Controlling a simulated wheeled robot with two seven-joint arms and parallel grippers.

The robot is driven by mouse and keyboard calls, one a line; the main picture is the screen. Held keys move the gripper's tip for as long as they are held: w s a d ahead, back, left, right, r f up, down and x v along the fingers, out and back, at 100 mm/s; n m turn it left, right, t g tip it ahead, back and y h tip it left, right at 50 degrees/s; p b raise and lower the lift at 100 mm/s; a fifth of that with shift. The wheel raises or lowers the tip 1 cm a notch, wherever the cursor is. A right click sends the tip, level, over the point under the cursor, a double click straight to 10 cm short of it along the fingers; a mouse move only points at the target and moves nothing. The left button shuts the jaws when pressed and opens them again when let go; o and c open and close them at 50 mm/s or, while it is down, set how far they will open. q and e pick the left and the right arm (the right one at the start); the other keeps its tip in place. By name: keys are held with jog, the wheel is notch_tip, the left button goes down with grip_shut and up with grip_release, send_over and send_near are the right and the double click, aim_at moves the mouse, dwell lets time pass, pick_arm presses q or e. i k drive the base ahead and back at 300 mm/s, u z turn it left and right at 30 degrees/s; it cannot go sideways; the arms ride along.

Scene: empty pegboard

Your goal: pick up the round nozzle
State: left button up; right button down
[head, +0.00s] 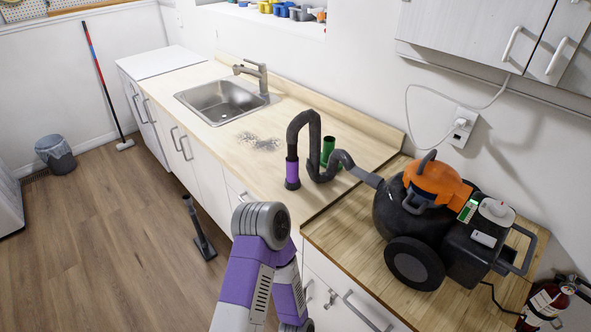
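An orange and black vacuum cleaner (435,185) stands on the wooden counter at the right. Its dark hose (304,125) arches left over the pale counter and ends in a purple band with a dark tip (292,175). A green cylinder (328,148) stands upright behind the hose, partly hidden by it. A small white and grey rounded piece (497,210) lies on top of the vacuum's black rear part. I cannot tell for certain which piece is the round nozzle. A purple and grey arm of mine rises from the bottom centre, and no gripper shows.
A sink with a faucet (250,75) is set in the counter, with grey debris (258,141) nearby. A dark floor nozzle (205,246) stands on the floor. A cord runs to a wall outlet (463,127). A fire extinguisher (547,302) is at lower right.

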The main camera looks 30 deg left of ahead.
aim_at(292, 182)
jog(key=k, duration=0.5)
jog(key=u, duration=2.4)
jog(key=i, duration=1.55)
jog(key=z, duration=1.4)
